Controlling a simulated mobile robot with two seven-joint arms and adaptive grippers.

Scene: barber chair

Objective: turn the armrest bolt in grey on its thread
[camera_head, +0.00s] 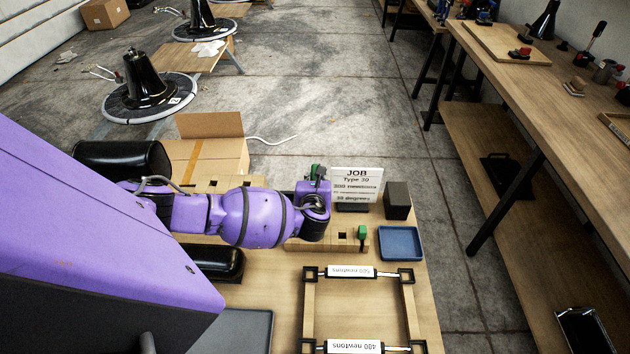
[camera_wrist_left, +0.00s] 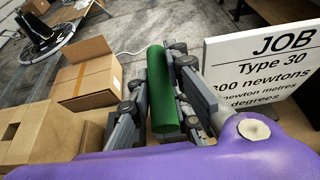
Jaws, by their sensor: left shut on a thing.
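My left gripper (camera_head: 316,178) reaches in from the left, above the wooden blocks near the job card. In the left wrist view its two dark fingers (camera_wrist_left: 160,100) are shut on a green cylindrical handle (camera_wrist_left: 163,90), which stands upright between them. Only a little of this green handle (camera_head: 316,170) shows in the head view, and its lower end is hidden. I cannot make out a grey armrest bolt in either view. A black padded piece (camera_head: 215,262) lies on the table beneath my arm. My right gripper is not in view.
A job card (camera_head: 357,185) stands beside my left gripper, with a dark block (camera_head: 397,200) to its right. A second green-topped tool (camera_head: 362,232) stands in the wooden block. A blue tray (camera_head: 401,243), a frame with labelled gauges (camera_head: 351,271) and an open cardboard box (camera_head: 215,158) are close by.

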